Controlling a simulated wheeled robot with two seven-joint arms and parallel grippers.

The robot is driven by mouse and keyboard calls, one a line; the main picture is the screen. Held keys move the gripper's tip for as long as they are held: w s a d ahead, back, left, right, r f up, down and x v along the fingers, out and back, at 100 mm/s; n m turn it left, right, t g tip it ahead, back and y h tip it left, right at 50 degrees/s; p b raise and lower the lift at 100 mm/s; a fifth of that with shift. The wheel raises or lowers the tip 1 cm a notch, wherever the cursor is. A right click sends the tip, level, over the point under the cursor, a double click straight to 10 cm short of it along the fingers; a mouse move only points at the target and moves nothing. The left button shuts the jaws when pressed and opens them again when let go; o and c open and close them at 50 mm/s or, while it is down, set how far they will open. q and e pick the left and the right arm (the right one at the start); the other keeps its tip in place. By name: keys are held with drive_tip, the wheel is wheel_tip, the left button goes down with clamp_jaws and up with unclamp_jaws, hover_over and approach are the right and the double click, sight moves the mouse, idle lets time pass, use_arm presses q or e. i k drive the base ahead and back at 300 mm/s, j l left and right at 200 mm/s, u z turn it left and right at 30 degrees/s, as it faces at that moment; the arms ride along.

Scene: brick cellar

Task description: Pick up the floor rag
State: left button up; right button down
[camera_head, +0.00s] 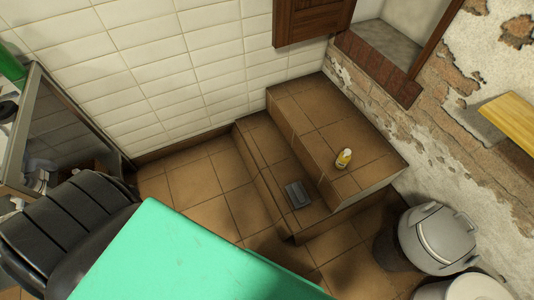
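A small dark grey, flat, roughly rectangular thing (297,195) lies on the lower tiled step, near its front edge. It may be the floor rag, folded, but it is too small to tell for sure. Neither of my grippers is in view. The lower left of the view is covered by large green and black shapes in the foreground, which hide the floor there.
A grey lidded bin (440,236) stands at the right. Brown tiled floor (205,185) is clear before the steps.

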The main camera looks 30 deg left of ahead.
sight(299, 197)
drive_tip(key=u, duration=0.25)
drive_tip(key=z, duration=3.4)
drive_tip(key=u, duration=3.4)
drive_tip(key=i+j+z, duration=0.2)
drive_tip(key=j, duration=0.15)
drive_tip(key=i+j+z, duration=0.2)
drive_tip(key=j, duration=0.15)
drive_tip(key=i+j+z, duration=0.2)
drive_tip(key=j, duration=0.2)
drive_tip(key=j+z, duration=0.25)
drive_tip(key=j, duration=0.15)
drive_tip(key=j+z, duration=0.2)
drive_tip(key=j, duration=0.2)
drive_tip(key=i, duration=0.05)
